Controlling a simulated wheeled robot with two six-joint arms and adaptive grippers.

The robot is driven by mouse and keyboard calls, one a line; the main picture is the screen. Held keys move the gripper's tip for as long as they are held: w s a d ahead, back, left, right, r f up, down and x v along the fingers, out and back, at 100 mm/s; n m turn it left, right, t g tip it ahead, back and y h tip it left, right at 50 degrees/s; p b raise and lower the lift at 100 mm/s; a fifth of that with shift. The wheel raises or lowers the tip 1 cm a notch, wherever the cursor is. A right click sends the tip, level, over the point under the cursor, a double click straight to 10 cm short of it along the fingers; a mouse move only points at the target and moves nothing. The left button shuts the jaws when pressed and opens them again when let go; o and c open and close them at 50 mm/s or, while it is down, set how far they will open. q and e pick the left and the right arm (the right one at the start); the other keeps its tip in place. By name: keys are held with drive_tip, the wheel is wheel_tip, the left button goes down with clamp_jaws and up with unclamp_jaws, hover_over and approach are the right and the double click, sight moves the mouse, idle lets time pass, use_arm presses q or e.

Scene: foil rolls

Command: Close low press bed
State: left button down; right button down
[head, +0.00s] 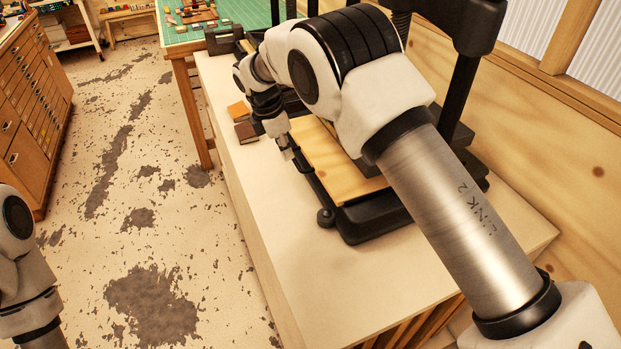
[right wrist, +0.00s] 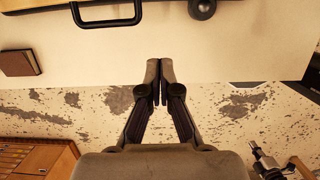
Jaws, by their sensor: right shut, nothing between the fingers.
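The low press (head: 375,222) stands on the pale bench with its black base. Its bed, a wooden board (head: 345,178), shows under my right arm, partly hidden by it. In the right wrist view, a black bar handle (right wrist: 107,22) and a round black knob (right wrist: 203,8) lie along the bed's near side. My right gripper (head: 288,153) points down beside the bed's front edge, near the handle. Its fingers (right wrist: 159,72) are together and empty, apart from the handle in the wrist view. Part of my left arm (head: 22,265) shows at the left; its gripper's state is unclear.
A green-topped table (head: 240,12) stands behind. A drawer cabinet (head: 35,110) is at left. The floor between is clear.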

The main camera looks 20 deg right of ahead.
sight(328, 171)
drive_tip(key=d+f+p, duration=0.6)
drive_tip(key=f, duration=0.3)
drive_tip(key=shift+d+f, duration=0.3)
drive_tip(key=shift+f, duration=0.05)
drive_tip(key=shift+w, duration=0.15)
drive_tip(key=d+b, duration=0.1)
drive_tip(key=d, duration=0.3)
drive_tip(key=shift+w+d, duration=0.1)
drive_tip(key=shift+d, duration=0.2)
drive_tip(key=shift+a+r, duration=0.1)
drive_tip(key=shift+a, duration=0.1)
